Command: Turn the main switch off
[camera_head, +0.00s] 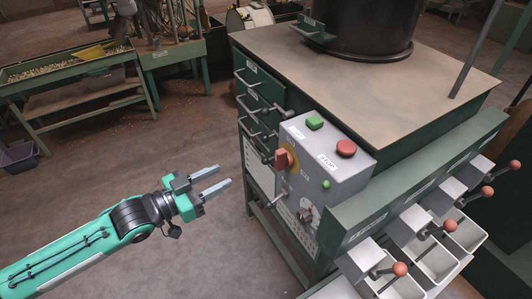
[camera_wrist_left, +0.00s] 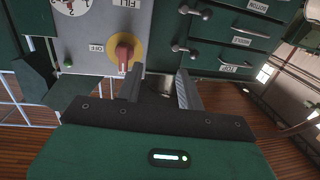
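The main switch (camera_head: 284,159) is a red-orange rotary knob on a yellow plate, on the side face of a grey control box (camera_head: 345,183). In the left wrist view the knob (camera_wrist_left: 124,54) stands out from its yellow disc, with an OFF label (camera_wrist_left: 97,48) to its left. My left gripper (camera_head: 224,178) is open and empty, its two fingers pointing toward the box, with a clear gap to the switch. In the wrist view the open fingers (camera_wrist_left: 158,84) lie below and right of the knob, not around it. My right gripper is not in view.
A green button (camera_head: 314,122) and a red STOP button (camera_head: 346,148) top the box. Drawers with handles (camera_head: 247,80) are beside it, and a numbered dial (camera_wrist_left: 70,5) is on the same face. Hoppers with ball-ended levers (camera_head: 401,269) stand at right. Floor around my left arm is clear.

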